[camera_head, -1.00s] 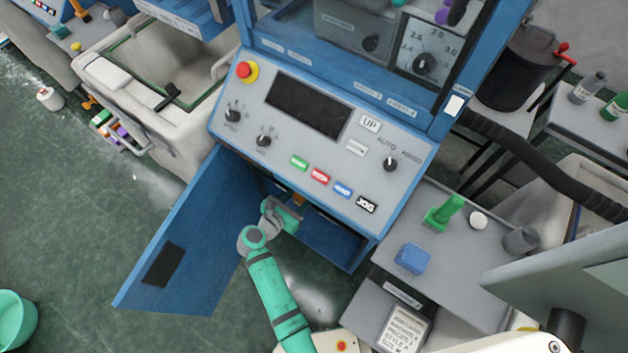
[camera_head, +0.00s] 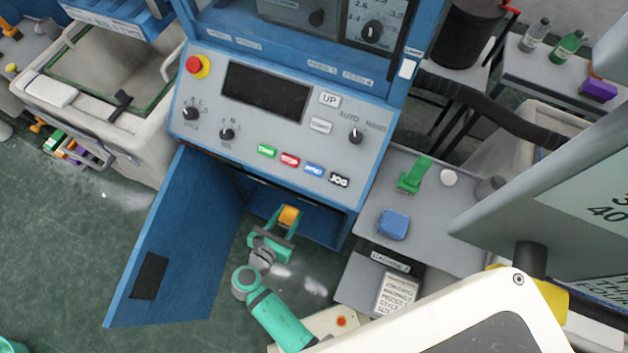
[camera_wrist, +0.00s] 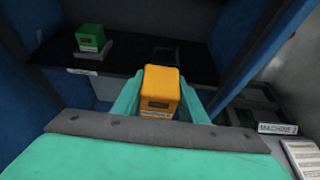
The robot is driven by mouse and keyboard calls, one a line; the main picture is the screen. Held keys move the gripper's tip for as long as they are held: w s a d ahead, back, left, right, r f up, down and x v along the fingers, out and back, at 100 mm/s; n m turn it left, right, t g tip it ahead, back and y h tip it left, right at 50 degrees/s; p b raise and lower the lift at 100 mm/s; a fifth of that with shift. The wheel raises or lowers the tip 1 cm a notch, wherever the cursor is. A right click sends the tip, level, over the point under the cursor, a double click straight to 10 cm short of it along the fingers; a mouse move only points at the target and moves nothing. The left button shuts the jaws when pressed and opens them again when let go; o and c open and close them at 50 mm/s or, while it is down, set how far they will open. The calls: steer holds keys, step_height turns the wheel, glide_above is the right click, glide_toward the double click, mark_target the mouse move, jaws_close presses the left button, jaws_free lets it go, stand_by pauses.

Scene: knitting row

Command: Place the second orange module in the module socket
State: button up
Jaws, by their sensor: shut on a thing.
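My gripper (camera_head: 283,226) is shut on an orange module (camera_head: 289,215), at the open front of the blue machine's lower cabinet. In the wrist view the orange module (camera_wrist: 160,92) sits upright between my green fingers (camera_wrist: 158,100), one on each side. Beyond it, on the black shelf inside the cabinet, is a dark square frame (camera_wrist: 165,55) that looks like an empty socket; the module hides part of it. A green module (camera_wrist: 90,38) sits on a grey base to the left on the same shelf. I cannot tell the module's exact height above the shelf.
The blue cabinet door (camera_head: 180,245) stands open on the left. The cabinet's right wall (camera_wrist: 250,55) is close to my gripper. A grey bench (camera_head: 440,215) at the right holds a blue block (camera_head: 392,224) and a green handled item (camera_head: 413,175). A tray labelled MACHINE 2 (camera_wrist: 277,128) lies at right.

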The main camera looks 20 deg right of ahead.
steer(key=shift+s+d+r, duration=0.2)
steer(key=shift+s+d, duration=0.25)
steer(key=shift+d, duration=0.25)
steer(key=w+d, duration=1.1)
steer(key=shift+w+d, duration=0.15)
steer(key=shift+d, duration=0.05)
steer(key=shift+w+d, duration=0.35)
steer(key=shift+d, duration=0.2)
steer(key=shift+w+f, duration=0.15)
steer(key=shift+f, duration=0.75)
steer(key=shift+w+f, duration=0.1)
steer(key=shift+f, duration=0.8)
steer(key=o, duration=1.1)
steer(key=shift+f, duration=0.1)
